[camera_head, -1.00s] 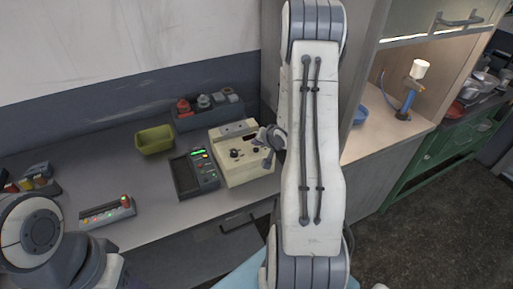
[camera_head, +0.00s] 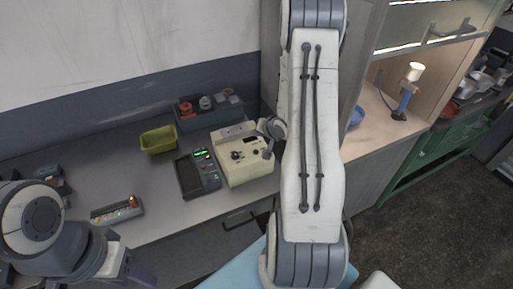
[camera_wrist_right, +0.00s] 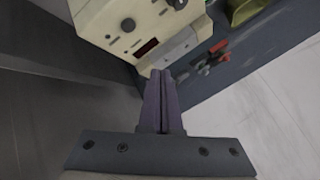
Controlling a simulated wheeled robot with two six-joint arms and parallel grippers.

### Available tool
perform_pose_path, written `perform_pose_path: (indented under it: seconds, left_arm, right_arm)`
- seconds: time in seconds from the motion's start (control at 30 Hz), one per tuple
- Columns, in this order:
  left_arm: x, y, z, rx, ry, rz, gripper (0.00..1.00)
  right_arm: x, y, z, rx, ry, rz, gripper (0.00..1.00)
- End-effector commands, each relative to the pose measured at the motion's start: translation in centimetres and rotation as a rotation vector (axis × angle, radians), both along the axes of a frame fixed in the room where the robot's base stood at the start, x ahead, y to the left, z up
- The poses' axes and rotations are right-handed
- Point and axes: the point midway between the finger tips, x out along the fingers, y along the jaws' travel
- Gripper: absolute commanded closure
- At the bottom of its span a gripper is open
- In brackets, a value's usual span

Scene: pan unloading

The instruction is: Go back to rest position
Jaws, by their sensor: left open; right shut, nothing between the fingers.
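My right gripper (camera_wrist_right: 158,75) shows in the right wrist view with its two purple fingers together and nothing between them. Its tips point toward the lower edge of the beige box with knobs (camera_wrist_right: 140,25); I cannot tell whether they touch. In the head view my white right arm stands upright across the middle and hides what is behind it. A grey joint beside it overlaps the right edge of the beige box (camera_head: 240,165). My left arm is at the bottom left of the head view. Only a purple part of my left gripper (camera_head: 142,274) shows at the bottom edge.
On the grey counter (camera_head: 125,180) are a green bin (camera_head: 158,140), a dark device with a lit display (camera_head: 187,176) and a button panel (camera_head: 117,212). A cabinet with a blue bowl (camera_head: 357,115) and a blue tool (camera_head: 404,104) stands right. Dark floor is clear at lower right.

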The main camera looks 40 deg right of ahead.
Motion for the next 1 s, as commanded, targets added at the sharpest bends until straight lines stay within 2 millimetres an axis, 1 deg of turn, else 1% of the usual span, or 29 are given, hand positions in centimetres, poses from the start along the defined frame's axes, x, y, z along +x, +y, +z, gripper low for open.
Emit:
perform_pose_path:
  seconds: [0.43,0.5,0.57,0.67,0.7,0.77,0.8,0.87,0.9,0.97,1.0]
  left_arm:
    - [0.0,0.0,-0.2,0.000,0.000,0.000,0.50]
    - [0.0,0.0,-0.6,0.000,0.000,0.000,0.50]
    - [0.0,0.0,-1.1,0.000,0.000,0.001,0.50]
    - [0.0,0.0,-2.6,0.000,0.000,0.001,0.50]
    - [0.0,0.0,-3.2,0.000,0.000,0.002,0.50]
    - [0.0,0.0,-4.3,0.000,0.000,0.002,0.50]
    - [0.0,0.0,-4.9,0.000,0.000,0.003,0.50]
    - [0.0,0.0,-5.9,0.000,0.000,0.004,0.50]
    - [0.0,0.0,-6.5,0.000,0.000,0.004,0.50]
    - [0.0,0.0,-7.4,0.000,0.000,0.005,0.50]
    - [0.0,0.0,-8.0,0.000,0.000,0.005,0.50]
  right_arm:
    - [0.1,0.1,-0.1,-0.002,0.002,0.004,1.00]
    - [0.4,0.9,-0.1,-0.020,0.013,0.024,1.00]
    - [0.9,2.3,0.0,-0.051,0.040,0.062,1.00]
    - [1.8,6.4,0.4,-0.132,0.110,0.167,1.00]
    - [1.9,8.6,0.6,-0.172,0.145,0.222,1.00]
    - [1.6,12.1,1.0,-0.229,0.199,0.309,1.00]
    - [1.1,14.5,1.3,-0.263,0.235,0.370,1.00]
    - [-0.1,18.1,1.6,-0.309,0.286,0.464,1.00]
    - [-1.2,20.5,1.8,-0.334,0.318,0.530,1.00]
    - [-3.3,23.9,2.0,-0.371,0.366,0.633,1.00]
    - [-4.9,26.1,2.1,-0.390,0.396,0.705,1.00]
